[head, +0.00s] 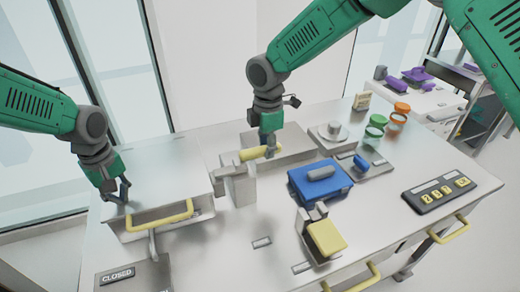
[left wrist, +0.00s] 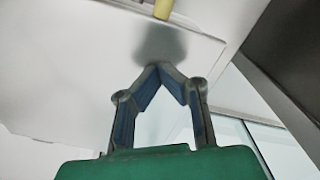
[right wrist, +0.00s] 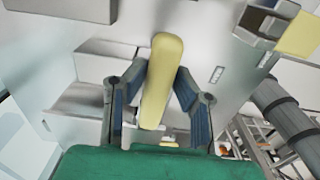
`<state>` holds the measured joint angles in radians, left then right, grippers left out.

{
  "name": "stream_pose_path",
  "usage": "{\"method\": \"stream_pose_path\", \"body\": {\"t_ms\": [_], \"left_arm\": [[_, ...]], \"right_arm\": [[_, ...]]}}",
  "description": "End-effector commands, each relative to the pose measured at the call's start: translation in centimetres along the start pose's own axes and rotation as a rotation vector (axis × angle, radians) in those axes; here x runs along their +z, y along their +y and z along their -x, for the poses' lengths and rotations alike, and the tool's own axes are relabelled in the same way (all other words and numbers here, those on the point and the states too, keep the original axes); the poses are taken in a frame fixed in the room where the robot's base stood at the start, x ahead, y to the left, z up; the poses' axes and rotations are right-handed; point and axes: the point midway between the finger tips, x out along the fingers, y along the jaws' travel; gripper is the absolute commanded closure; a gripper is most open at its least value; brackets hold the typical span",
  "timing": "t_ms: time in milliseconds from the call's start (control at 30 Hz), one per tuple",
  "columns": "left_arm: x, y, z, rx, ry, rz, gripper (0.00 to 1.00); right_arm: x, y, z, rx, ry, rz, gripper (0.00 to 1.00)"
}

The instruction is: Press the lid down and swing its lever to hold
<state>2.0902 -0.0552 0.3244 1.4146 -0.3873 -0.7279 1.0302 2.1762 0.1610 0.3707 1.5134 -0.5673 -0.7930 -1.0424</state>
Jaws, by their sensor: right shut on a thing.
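The silver lid (head: 165,165) is a wide flat plate over a box at the left of the bench, with a yellow bar handle (head: 160,221) at its front. My left gripper (head: 122,197) has its fingertips together at the lid's left front part; the left wrist view shows the empty gripper (left wrist: 158,68) against the pale lid (left wrist: 60,60). Whether it touches is hard to tell. The lever's yellow grip (head: 252,154) stands right of the lid, on a grey post (head: 240,188). My right gripper (head: 269,148) is shut around it; the right wrist view shows the yellow grip (right wrist: 160,75) between the fingers.
A blue box (head: 318,183) and a yellow-padded clamp (head: 326,238) stand right of the lever. A black button panel (head: 438,193) is at the right. A "CLOSED" plate (head: 118,275) lies at the front left. Orange and green cups (head: 375,125) stand at the back.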

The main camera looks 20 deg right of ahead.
Motion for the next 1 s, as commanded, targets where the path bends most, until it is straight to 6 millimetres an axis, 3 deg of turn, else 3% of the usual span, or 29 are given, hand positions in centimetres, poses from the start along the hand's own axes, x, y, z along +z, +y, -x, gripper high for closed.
{"method": "stream_pose_path", "body": {"t_ms": [567, 600, 667, 1000], "left_arm": [[0.08, -0.23, -0.26, -0.006, -0.004, 0.000, 1.00], [0.08, -0.23, -0.26, -0.006, -0.004, 0.000, 1.00], [0.08, -0.23, -0.27, -0.006, -0.004, 0.000, 1.00], [0.12, -0.15, -0.25, -0.004, -0.004, 0.000, 1.00]], "right_arm": [[0.22, 0.52, 0.12, 0.007, -0.003, 0.036, 1.00], [0.22, 0.53, 0.12, 0.007, -0.003, 0.036, 0.73], [0.20, 0.51, 0.12, 0.006, -0.002, 0.035, 0.57], [0.08, 0.37, 0.23, 0.003, -0.001, 0.034, 0.57]]}}
